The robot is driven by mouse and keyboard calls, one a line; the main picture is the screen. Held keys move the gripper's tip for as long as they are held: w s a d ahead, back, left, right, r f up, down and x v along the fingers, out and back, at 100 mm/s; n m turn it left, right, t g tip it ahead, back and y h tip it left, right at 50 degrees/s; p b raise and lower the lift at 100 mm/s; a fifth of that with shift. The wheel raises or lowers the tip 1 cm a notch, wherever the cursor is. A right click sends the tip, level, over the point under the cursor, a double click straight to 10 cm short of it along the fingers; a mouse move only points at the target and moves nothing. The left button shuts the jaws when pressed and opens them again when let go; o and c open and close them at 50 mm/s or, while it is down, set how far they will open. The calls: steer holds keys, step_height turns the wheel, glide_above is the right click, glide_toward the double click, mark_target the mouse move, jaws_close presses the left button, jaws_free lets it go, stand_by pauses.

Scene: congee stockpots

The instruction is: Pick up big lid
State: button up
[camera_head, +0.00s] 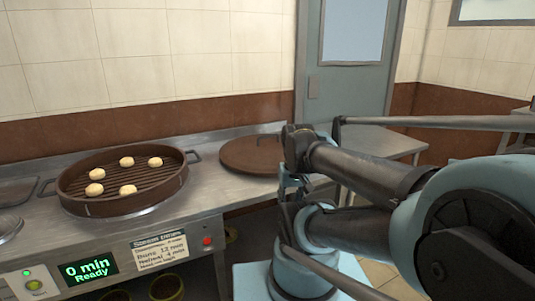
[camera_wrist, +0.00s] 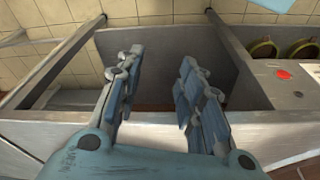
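The big lid (camera_head: 250,156) is a round, flat brown disc with a small handle on top. It lies on the metal counter to the right of the steamer in the head view, and my arm covers its right edge. It does not show clearly in the wrist view. My gripper (camera_wrist: 158,66) shows in the wrist view with its two blue-grey fingers apart and nothing between them. In the head view my gripper is mostly hidden by my own arm, near the lid's right side, so its exact distance from the lid cannot be told.
A round brown steamer (camera_head: 70,188) with several pale buns sits on the metal counter (camera_head: 214,190). A display (camera_head: 86,271) reads "0 min Ready", and a red button (camera_head: 207,241) is on the counter's front. Green pots (camera_wrist: 254,50) stand below. A door (camera_head: 345,85) is behind.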

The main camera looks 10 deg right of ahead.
steer(key=w+r+m, duration=0.3)
steer(key=w+r, duration=0.4)
steer(key=r, duration=0.2)
step_height(320, 180, up, 15)
steer(key=m, duration=1.1)
glide_above(270, 136)
steer(key=s+d, duration=0.1)
steer(key=s, duration=0.1)
steer(key=shift+y, duration=0.4)
steer(key=x, duration=1.7)
steer(key=shift+s+d+f, duration=0.1)
steer(key=shift+d+f, duration=0.05)
steer(key=shift+f, duration=0.05)
jaws_close()
